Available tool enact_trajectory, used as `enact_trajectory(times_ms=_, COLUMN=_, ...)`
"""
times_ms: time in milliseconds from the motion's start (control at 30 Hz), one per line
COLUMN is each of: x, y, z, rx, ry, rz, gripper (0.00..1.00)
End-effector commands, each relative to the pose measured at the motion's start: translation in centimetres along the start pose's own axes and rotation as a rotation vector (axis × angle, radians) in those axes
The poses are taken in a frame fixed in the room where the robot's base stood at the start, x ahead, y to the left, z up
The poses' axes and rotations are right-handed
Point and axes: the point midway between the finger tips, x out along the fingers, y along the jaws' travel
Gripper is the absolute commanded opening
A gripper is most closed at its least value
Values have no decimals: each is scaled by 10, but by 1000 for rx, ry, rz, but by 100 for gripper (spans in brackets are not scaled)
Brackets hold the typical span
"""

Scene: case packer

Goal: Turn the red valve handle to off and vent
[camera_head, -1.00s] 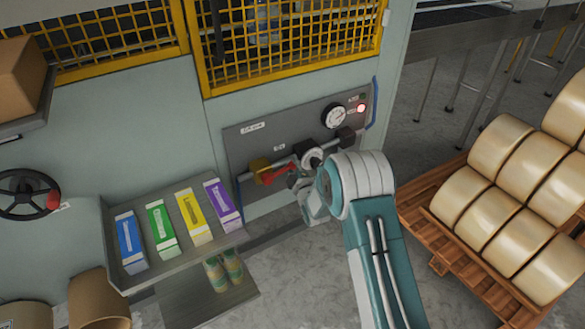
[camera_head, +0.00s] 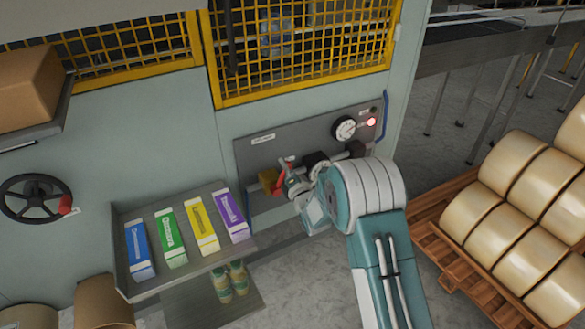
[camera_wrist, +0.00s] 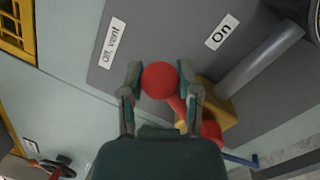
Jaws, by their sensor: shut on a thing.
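The red valve handle (camera_wrist: 161,79) has a round knob, which sits between my gripper's two fingers in the wrist view. My gripper (camera_wrist: 161,82) is shut on this knob. The handle stands about square to the grey pipe and points toward the "Off, vent" label (camera_wrist: 113,43). The "On" label (camera_wrist: 222,31) is to the right, above the pipe. The yellow valve body (camera_wrist: 222,107) is partly hidden behind the handle and a finger. In the head view the handle (camera_head: 281,179) points upward, partly covered by my gripper (camera_head: 290,180).
The grey panel (camera_head: 300,133) carries a gauge (camera_head: 344,128) and a lit red lamp (camera_head: 371,122). A tray (camera_head: 128,283) with several coloured cartons sits left of my gripper. A black handwheel (camera_head: 36,199) is farther left. A pallet (camera_head: 428,235) of rolls stands at right.

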Motion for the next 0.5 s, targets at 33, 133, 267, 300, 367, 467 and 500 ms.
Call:
enact_trajectory(times_ms=33, x=-1, y=3, z=-6, rx=-40, ry=12, rz=4, gripper=0)
enact_trajectory(times_ms=133, x=-1, y=8, z=-11, rx=-125, ry=21, rz=17, gripper=0)
enact_trajectory(times_ms=267, x=-1, y=13, z=-17, rx=-221, ry=33, rz=32, gripper=0)
enact_trajectory(times_ms=300, x=-1, y=15, z=-19, rx=-248, ry=36, rz=37, gripper=0)
enact_trajectory(times_ms=367, x=-2, y=17, z=-22, rx=-284, ry=41, rz=42, gripper=0)
enact_trajectory(times_ms=467, x=-2, y=19, z=-26, rx=-335, ry=47, rz=49, gripper=0)
enact_trajectory(times_ms=500, x=-2, y=20, z=-27, rx=-352, ry=49, rz=51, gripper=0)
